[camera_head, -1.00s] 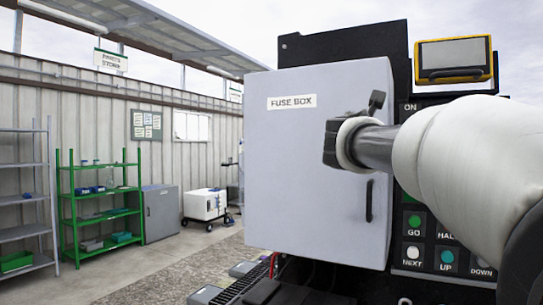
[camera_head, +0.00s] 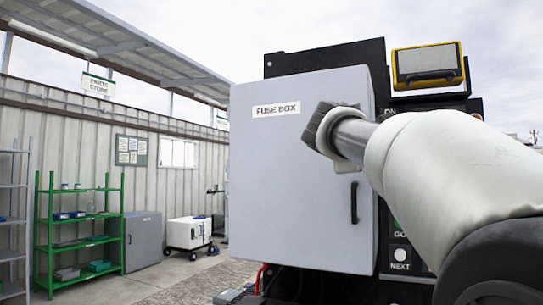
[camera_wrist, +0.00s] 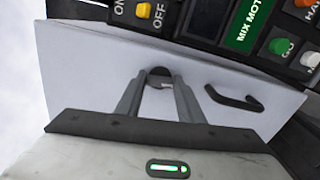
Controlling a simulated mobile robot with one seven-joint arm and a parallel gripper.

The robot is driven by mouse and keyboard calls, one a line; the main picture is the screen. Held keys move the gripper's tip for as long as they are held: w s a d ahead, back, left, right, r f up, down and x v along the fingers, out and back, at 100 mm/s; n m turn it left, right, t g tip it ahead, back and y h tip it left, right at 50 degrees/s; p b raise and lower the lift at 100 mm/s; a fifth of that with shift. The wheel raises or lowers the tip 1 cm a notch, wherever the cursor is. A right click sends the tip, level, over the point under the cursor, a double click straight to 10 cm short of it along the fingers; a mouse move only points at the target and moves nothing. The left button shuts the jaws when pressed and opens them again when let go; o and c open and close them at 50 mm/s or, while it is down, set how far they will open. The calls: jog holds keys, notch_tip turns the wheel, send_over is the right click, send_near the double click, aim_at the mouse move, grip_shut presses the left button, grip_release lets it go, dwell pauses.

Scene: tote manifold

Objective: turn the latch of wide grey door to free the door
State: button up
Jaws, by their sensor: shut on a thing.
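The wide grey door (camera_head: 290,190), labelled FUSE BOX, fills the middle of the head view. It also shows in the wrist view (camera_wrist: 85,70) as a pale panel with a dark bar handle (camera_wrist: 233,98). My gripper (camera_head: 318,125) is at the door's upper right part, above the black handle (camera_head: 354,203). In the wrist view, my gripper's two fingers (camera_wrist: 158,88) are closed around the dark latch (camera_wrist: 158,72). The latch is mostly covered by the fingers, and in the head view my gripper hides it. I cannot tell whether the door stands slightly off its frame.
A dark control panel with buttons (camera_head: 400,254) and a yellow-framed screen (camera_head: 428,65) stands right of the door. Green shelves (camera_head: 80,230), a grey cabinet (camera_head: 143,240) and a white wheeled unit (camera_head: 188,233) stand far left.

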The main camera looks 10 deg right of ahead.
jog(key=shift+m+b, duration=0.3)
jog(key=shift+m, duration=0.3)
jog(key=o, duration=1.1)
jog(key=shift+c, duration=0.2)
jog(key=b+v, duration=0.1)
jog(key=v, duration=1.6)
jog(key=shift+s+b, duration=0.2)
jog(key=shift+b, duration=0.1)
jog(key=shift+a+f, duration=0.1)
jog(key=shift+a, duration=0.05)
